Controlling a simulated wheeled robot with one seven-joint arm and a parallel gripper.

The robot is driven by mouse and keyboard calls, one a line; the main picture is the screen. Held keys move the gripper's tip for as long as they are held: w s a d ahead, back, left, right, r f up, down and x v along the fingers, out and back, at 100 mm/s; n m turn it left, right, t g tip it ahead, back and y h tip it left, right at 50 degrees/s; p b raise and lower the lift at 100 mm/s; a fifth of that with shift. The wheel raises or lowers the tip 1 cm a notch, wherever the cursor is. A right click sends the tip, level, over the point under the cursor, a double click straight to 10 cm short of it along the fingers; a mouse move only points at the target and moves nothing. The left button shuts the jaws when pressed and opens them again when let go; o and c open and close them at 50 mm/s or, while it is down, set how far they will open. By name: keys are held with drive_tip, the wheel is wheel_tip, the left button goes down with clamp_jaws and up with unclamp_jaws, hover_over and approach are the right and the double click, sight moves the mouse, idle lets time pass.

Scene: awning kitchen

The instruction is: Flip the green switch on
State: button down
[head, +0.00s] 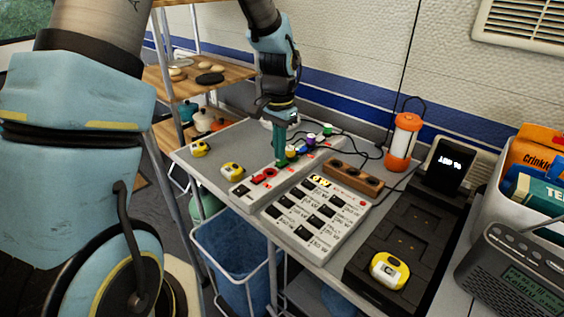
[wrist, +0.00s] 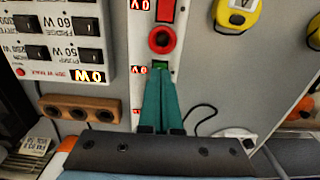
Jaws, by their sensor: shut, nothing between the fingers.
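The green switch (wrist: 160,65) shows as a small patch on the white power strip (wrist: 144,18), just beyond my fingertips in the wrist view. My fingers hide part of it, so I cannot tell whether they touch it or which way it is tipped. My gripper (wrist: 163,80) has its teal fingers shut together with nothing between them. In the head view my gripper (head: 279,162) points down onto the power strip (head: 240,190), and the green switch is hard to make out there. A red display on the strip beside the switch appears to read 0 V.
A red round socket (wrist: 162,40) and a red switch (wrist: 166,10) sit on the strip beside the green one. A white switch panel (head: 318,215) and a brown wooden outlet block (head: 354,178) lie close by. Colored plugs with black cables stand at the strip's far end.

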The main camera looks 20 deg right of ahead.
sight(280, 164)
drive_tip(key=shift+f+b, duration=0.55)
drive_tip(key=shift+f, duration=0.4)
idle(0.8)
drive_tip(key=shift+r, duration=0.1)
drive_tip(key=shift+r+p, duration=3)
drive_tip(key=shift+r, duration=0.5)
drive_tip(key=shift+f, duration=0.1)
drive_tip(key=s+a+r+n, duration=0.2)
drive_tip(key=a+n, duration=0.1)
drive_tip(key=a, duration=0.6)
drive_tip(key=s+a+r+n+t, duration=0.1)
drive_tip(key=a+n, duration=0.3)
drive_tip(key=a, duration=0.5)
drive_tip(key=s+a+r+n, duration=0.2)
drive_tip(key=s+a+n, duration=0.1)
drive_tip(key=a, duration=0.6)
drive_tip(key=shift+a+r+n+t, duration=0.3)
drive_tip(key=shift+r+n, duration=0.1)
drive_tip(key=shift+n, duration=0.3)
